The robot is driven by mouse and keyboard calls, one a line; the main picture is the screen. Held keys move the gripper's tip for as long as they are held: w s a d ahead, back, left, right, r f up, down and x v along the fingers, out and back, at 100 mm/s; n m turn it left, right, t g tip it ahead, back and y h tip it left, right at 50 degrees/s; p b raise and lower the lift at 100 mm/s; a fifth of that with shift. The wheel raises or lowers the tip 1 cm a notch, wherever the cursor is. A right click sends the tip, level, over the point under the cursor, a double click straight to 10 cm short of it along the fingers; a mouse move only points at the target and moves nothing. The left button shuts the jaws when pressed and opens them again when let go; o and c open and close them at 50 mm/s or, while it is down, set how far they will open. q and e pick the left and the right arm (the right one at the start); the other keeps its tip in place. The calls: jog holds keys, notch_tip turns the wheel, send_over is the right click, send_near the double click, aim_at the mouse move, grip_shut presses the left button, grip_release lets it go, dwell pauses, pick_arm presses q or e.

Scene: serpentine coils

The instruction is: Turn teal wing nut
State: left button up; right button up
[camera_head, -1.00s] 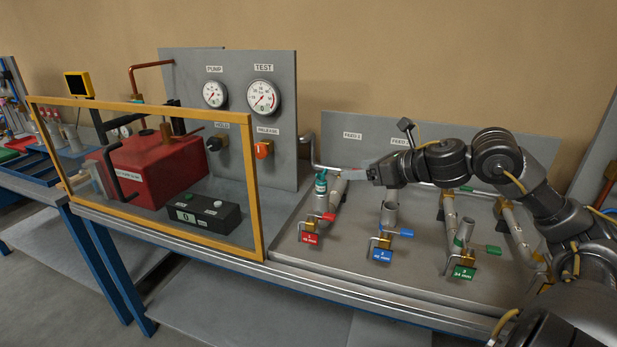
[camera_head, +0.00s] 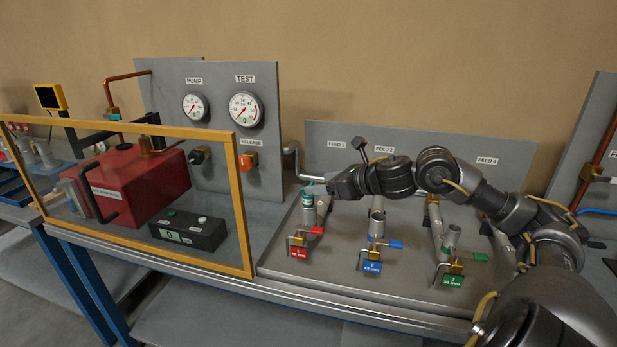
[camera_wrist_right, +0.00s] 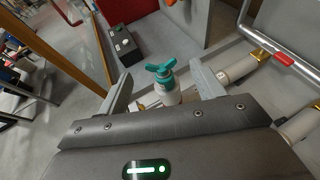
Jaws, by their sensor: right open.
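The teal wing nut (camera_wrist_right: 161,70) sits on top of a pale cylindrical plug (camera_wrist_right: 166,92) in the right wrist view. In the head view the teal-banded plug (camera_head: 308,196) stands in the leftmost pipe, behind the red tag, and my gripper partly hides its top. My right gripper (camera_wrist_right: 160,88) is open, with one finger on each side of the wing nut and plug. A gap shows on both sides, so I see no grip on it. In the head view my right gripper (camera_head: 322,187) is beside the top of this plug. My left gripper is not in view.
Open pipes stand behind the blue tag (camera_head: 372,267) and the green tag (camera_head: 452,281). A yellow-framed clear guard (camera_head: 239,200) stands left, before a red pump box (camera_head: 135,183). Gauges (camera_head: 246,108) are on the grey panel. A bent metal pipe (camera_head: 292,160) rises behind the plug.

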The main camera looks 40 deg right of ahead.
aim_at(309, 184)
jog(key=p+x, duration=0.2)
jog(key=x, duration=0.2)
jog(key=shift+w, duration=0.25)
jog(key=shift+w+a+f, duration=0.2)
jog(key=shift+w+f, duration=0.15)
jog(key=shift+w, duration=0.1)
jog(key=shift+c, duration=0.5)
jog(key=c, duration=0.9)
